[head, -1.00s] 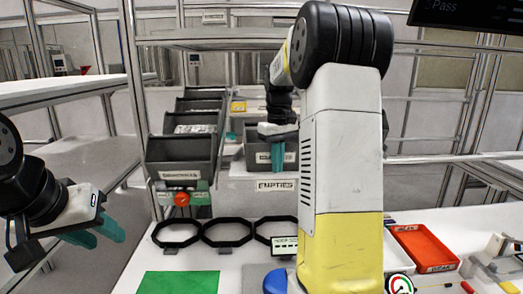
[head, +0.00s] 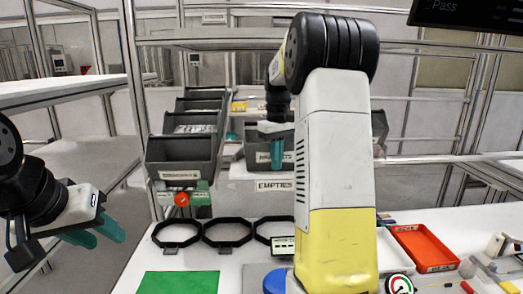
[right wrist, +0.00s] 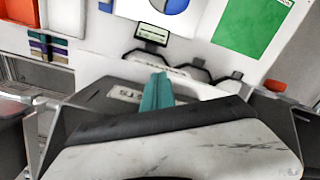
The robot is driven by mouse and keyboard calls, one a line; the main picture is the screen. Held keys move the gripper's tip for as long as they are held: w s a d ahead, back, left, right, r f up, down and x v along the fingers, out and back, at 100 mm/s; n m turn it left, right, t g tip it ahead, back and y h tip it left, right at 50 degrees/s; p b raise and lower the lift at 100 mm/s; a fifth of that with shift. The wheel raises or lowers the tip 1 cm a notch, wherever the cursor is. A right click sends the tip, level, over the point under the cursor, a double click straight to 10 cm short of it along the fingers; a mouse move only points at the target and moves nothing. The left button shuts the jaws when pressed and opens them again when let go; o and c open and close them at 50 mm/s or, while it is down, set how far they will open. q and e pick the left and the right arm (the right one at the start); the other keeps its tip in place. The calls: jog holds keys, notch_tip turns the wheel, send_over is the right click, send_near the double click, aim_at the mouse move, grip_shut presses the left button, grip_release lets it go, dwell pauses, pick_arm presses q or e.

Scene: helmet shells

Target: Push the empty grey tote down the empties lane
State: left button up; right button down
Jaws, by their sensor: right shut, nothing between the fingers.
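The grey tote (head: 235,153) stands at the back on the white lane marked EMPTIES (head: 276,185). It carries a small white label, partly covered by my fingers. My right gripper (head: 276,155) has its teal fingers together, pointing down at the tote's front side; I cannot tell if they touch it. In the right wrist view the shut fingers (right wrist: 157,92) show beside a grey labelled wall of the tote (right wrist: 100,97). My right forearm hides part of the tote in the head view. My left gripper (head: 97,236) is at the far left, fingers apart and empty.
Grey bins (head: 180,160) with a rack stand left of the lane. Black octagonal rings (head: 228,234) and a green mat (head: 178,284) lie on the white table in front. A red tray (head: 424,248) lies at right. Metal frame posts flank the lane.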

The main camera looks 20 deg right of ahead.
jog(key=shift+w+d, duration=0.45)
jog(key=shift+w, duration=1.35)
jog(key=shift+w+d, duration=0.5)
jog(key=shift+w, duration=1.35)
jog(key=shift+w+d, duration=0.45)
jog(key=shift+w, duration=1.35)
jog(key=s+r, duration=0.3)
jog(key=r, duration=0.5)
jog(key=shift+a, duration=0.4)
jog(key=s+a+r+m+t+y, duration=0.1)
jog(key=s+a+r+t, duration=0.1)
jog(key=s+a, duration=0.35)
jog(key=s+a+r+t, duration=0.1)
jog(key=s+a+r, duration=0.1)
jog(key=s, duration=0.7)
jog(key=s+a+f+t, duration=0.1)
jog(key=s+a+f, duration=0.1)
jog(key=s, duration=0.4)
jog(key=s+a+f+m+t, duration=0.1)
jog(key=s+a+f, duration=0.2)
jog(key=s+f, duration=0.2)
jog(key=s+a+f+t+y, duration=0.1)
jog(key=s+a+f, duration=0.1)
jog(key=s, duration=0.5)
jog(key=shift+s+a+f, duration=0.2)
jog(key=shift+a+f, duration=0.2)
jog(key=shift+f, duration=0.5)
